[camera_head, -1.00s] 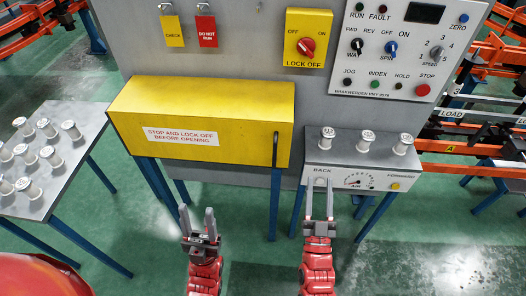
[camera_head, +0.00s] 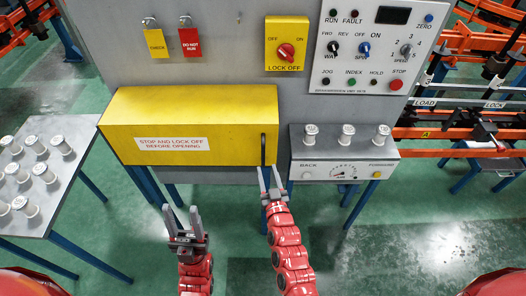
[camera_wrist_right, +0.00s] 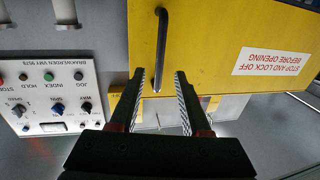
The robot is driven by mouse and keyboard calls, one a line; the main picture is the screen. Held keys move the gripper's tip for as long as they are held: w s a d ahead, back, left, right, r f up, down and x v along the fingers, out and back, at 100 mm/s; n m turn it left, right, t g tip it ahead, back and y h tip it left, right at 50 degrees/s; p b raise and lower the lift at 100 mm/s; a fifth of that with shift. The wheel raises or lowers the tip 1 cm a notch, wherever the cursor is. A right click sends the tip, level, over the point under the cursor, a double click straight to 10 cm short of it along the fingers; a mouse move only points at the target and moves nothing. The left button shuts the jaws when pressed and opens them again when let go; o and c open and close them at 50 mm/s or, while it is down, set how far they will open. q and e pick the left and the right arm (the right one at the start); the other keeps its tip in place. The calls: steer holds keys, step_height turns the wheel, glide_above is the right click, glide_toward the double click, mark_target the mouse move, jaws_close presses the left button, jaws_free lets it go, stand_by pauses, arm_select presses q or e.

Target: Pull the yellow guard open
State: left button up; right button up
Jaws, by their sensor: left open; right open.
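The yellow guard (camera_head: 190,110) is a long box on the grey panel, with a white label about stopping and locking off. It looks shut. Its dark bar handle (camera_head: 263,149) stands upright near its right end. My right gripper (camera_head: 270,174) is open just below the handle. In the right wrist view the handle (camera_wrist_right: 162,40) reaches down between the two spread fingers of my gripper (camera_wrist_right: 160,78), and I see no finger closed on it. My left gripper (camera_head: 182,213) is open and empty, below and in front of the guard.
A yellow lock-off switch (camera_head: 287,45) with a red knob and two hanging tags are above the guard. A table (camera_head: 75,190) with several spindles is at left.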

mark_target(263, 156)
steer(key=shift+w+a+p, duration=0.25)
steer(key=shift+w+p, duration=0.05)
steer(key=shift+w, duration=0.95)
steer(key=shift+w+a+p, duration=0.25)
steer(key=shift+w+p, duration=0.1)
steer(key=shift+w, duration=0.95)
steer(key=shift+w+a+p, duration=0.25)
steer(key=shift+w+p, duration=0.05)
steer(key=shift+w, duration=0.95)
jaws_close()
